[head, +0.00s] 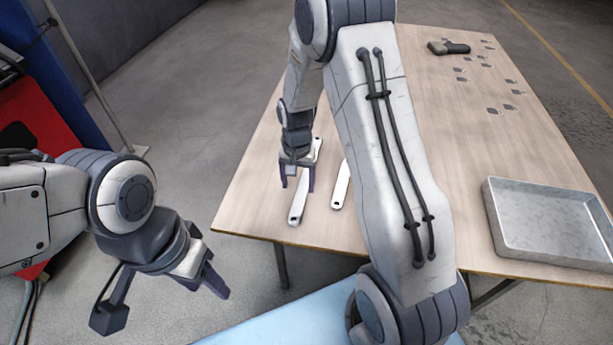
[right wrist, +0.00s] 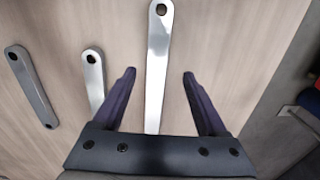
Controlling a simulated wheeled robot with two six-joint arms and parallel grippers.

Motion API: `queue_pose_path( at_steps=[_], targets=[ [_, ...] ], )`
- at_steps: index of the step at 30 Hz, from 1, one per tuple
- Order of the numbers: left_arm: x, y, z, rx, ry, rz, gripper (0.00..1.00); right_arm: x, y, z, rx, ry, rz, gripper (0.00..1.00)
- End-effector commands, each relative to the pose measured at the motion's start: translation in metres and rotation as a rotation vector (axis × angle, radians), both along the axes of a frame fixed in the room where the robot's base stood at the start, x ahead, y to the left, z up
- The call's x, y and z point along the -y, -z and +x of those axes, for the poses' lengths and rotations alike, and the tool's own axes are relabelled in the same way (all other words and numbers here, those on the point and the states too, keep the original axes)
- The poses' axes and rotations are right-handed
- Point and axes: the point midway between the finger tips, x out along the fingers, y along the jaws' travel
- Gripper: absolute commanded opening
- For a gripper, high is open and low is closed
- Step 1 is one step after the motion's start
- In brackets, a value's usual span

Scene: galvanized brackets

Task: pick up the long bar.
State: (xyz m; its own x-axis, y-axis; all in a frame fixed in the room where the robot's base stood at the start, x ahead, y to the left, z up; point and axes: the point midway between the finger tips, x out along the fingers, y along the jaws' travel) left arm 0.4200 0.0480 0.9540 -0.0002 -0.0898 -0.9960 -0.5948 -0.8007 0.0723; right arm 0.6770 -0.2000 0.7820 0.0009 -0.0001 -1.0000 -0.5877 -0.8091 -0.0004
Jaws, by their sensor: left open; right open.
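The long bar (head: 298,206) is a flat pale metal strip with a hole at its end, lying on the wooden table near its left edge. My right gripper (head: 297,185) is open over it. In the right wrist view, the long bar (right wrist: 157,70) runs between the two spread fingers of my right gripper (right wrist: 158,75), with a gap on both sides. In that view a shorter bar (right wrist: 94,78) and a darker grey bar (right wrist: 33,85) lie to its left. My left gripper (head: 214,280) is open and empty, off the table at the lower left.
The shorter bar (head: 341,186) lies beside the long bar in the head view, partly hidden by my right arm. A metal tray (head: 550,246) sits at the table's right. A dark tool (head: 448,47) and several small flat plates (head: 491,110) lie farther back.

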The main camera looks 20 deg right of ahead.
Motion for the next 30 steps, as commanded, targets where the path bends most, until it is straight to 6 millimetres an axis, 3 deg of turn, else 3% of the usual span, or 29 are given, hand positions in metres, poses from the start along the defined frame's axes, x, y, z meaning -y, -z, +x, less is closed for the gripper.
queue_pose_path(
  at_steps=[9,18,19,24,25,30],
  targets=[
    [0.0,0.0,0.0,0.0,0.0,0.0,0.5,0.001,0.044,-0.007,-0.004,-0.002,0.0,0.75],
    [0.0,0.0,0.0,0.0,0.0,0.0,0.5,0.001,0.05,-0.006,-0.001,-0.001,0.001,0.75],
    [0.0,0.0,0.0,0.0,0.0,0.0,0.5,0.001,0.05,-0.006,-0.001,-0.001,0.001,0.71],
    [0.0,0.0,0.0,0.0,0.0,0.0,0.5,0.002,0.049,-0.006,-0.001,-0.001,0.001,0.06],
    [0.0,0.0,0.0,0.0,0.0,0.0,0.5,0.002,0.049,-0.006,-0.001,-0.001,0.001,0.0],
    [0.0,0.0,0.0,0.0,0.0,0.0,0.5,0.002,0.049,-0.006,0.001,-0.001,0.0,0.0]
  ],
)
